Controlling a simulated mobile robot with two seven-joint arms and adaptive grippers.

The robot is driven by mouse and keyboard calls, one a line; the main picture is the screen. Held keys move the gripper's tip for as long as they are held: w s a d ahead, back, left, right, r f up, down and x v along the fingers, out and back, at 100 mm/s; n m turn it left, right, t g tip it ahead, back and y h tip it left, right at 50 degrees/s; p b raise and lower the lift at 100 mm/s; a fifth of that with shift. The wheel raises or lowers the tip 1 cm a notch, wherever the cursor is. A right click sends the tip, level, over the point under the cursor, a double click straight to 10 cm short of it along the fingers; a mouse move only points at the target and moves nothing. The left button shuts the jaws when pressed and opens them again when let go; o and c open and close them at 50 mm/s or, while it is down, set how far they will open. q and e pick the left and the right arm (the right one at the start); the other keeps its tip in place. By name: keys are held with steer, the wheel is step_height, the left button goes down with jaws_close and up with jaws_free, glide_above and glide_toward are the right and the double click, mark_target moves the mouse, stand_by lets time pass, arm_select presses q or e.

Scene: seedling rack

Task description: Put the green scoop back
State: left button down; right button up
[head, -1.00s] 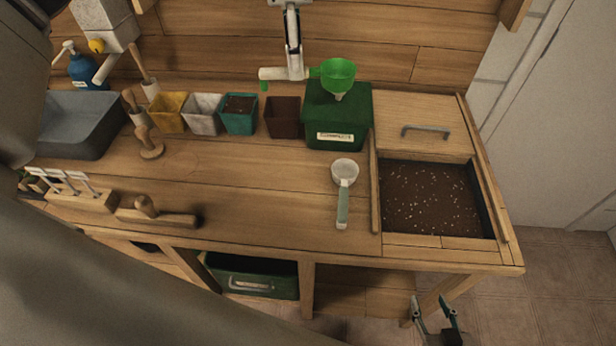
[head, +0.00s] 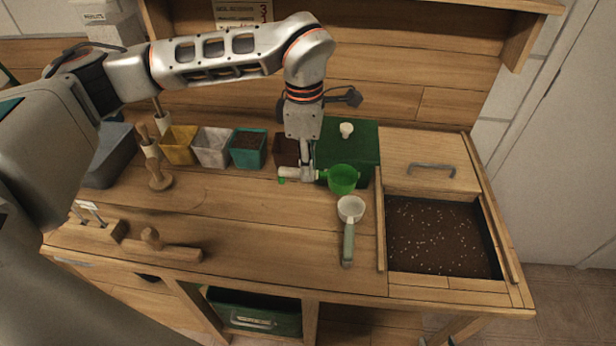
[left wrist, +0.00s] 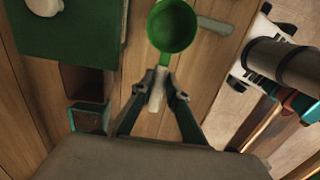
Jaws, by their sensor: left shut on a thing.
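The green scoop (head: 343,180) is in my left gripper (head: 306,174), which is shut on its pale handle. The scoop is in front of the dark green box, beside the white scoop's bowl. In the left wrist view the green bowl (left wrist: 172,27) faces the camera beyond my left fingertips (left wrist: 156,84), with the handle between them. I cannot tell whether the scoop touches the bench. My right gripper is not in view.
A white scoop (head: 348,236) lies on the bench near the soil bin (head: 440,236). The green box (head: 357,148) has a white knob. Several pots stand left of it, including a teal pot (head: 248,150).

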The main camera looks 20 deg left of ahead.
arm_select(q)
steer(key=shift+f, duration=2.15)
steer(key=shift+f, duration=0.2)
steer(key=shift+f, duration=0.4)
steer(key=c, duration=2)
jaws_free()
steer(key=shift+r, duration=0.15)
steer(key=shift+r, duration=0.35)
steer(key=r, duration=0.6)
steer(key=r+b, duration=0.1)
steer(key=r, duration=0.5)
steer(key=shift+s+a+r, duration=0.1)
steer(key=shift+a+r, duration=0.05)
steer(key=shift+a, duration=0.05)
